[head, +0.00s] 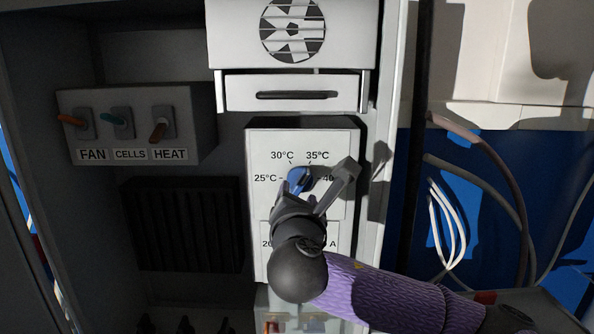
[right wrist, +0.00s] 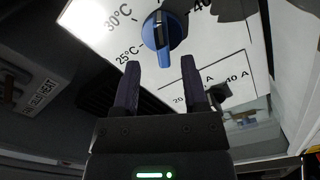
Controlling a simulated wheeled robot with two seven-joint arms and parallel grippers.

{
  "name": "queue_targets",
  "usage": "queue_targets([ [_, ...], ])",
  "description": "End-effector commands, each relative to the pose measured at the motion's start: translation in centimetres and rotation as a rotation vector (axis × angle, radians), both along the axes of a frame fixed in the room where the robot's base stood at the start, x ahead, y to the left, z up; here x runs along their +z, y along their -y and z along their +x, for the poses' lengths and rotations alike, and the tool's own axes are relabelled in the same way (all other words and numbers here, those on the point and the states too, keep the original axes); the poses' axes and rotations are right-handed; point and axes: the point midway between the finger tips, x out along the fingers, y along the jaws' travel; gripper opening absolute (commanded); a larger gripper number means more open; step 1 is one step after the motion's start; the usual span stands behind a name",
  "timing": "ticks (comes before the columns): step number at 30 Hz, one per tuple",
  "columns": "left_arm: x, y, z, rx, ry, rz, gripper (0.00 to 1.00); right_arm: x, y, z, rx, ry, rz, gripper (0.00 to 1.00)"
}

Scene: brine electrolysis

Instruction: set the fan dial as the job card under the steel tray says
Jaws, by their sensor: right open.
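The fan dial (head: 299,180) is a blue round knob on a white panel (head: 257,147) marked 25°C, 30°C, 35°C and 40. In the right wrist view the dial (right wrist: 165,30) has a pale pointer line on its raised grip; which mark it points at I cannot tell surely. My right gripper (head: 312,185) is in front of the panel, its fingers near the dial. In the right wrist view the gripper (right wrist: 161,80) is open and empty, with the dial just beyond the fingertips, apart from them. My left gripper, the steel tray and the job card are not seen.
A switch box (head: 190,135) with FAN, CELLS and HEAT levers is at the left. A drawer (head: 292,92) sits below a round fan grille (head: 292,28). A lower scale marked in A (head: 332,243) is partly hidden by my arm. Cables (head: 447,225) hang at the right.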

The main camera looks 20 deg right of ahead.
Motion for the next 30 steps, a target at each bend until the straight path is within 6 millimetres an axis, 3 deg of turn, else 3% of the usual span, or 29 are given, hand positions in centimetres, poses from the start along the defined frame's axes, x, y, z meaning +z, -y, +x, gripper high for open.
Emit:
queue_targets([
  [1, 0.9, -0.1, -0.1, -0.001, -0.002, 0.001, 0.59, 0.5, 0.3, 1.0, -0.004, -0.002, -0.002, 0.56],
  [6, 1.7, -0.1, 0.0, -0.001, 0.0, 0.002, 0.59, 0.3, 1.0, 3.5, -0.002, -0.001, 0.001, 0.56],
  [17, 1.8, 0.2, 0.4, 0.0, 0.008, -0.003, 0.59, 0.0, 1.2, 4.3, 0.001, 0.0, 0.002, 0.56],
  [25, 1.8, 0.3, 0.4, 0.001, 0.009, -0.005, 0.59, 0.0, 1.2, 4.3, 0.001, 0.0, 0.002, 0.01],
  [30, 1.8, 0.3, 0.4, 0.001, 0.009, -0.005, 0.59, 0.0, 1.2, 4.3, 0.001, -0.001, 0.002, 0.0],
])
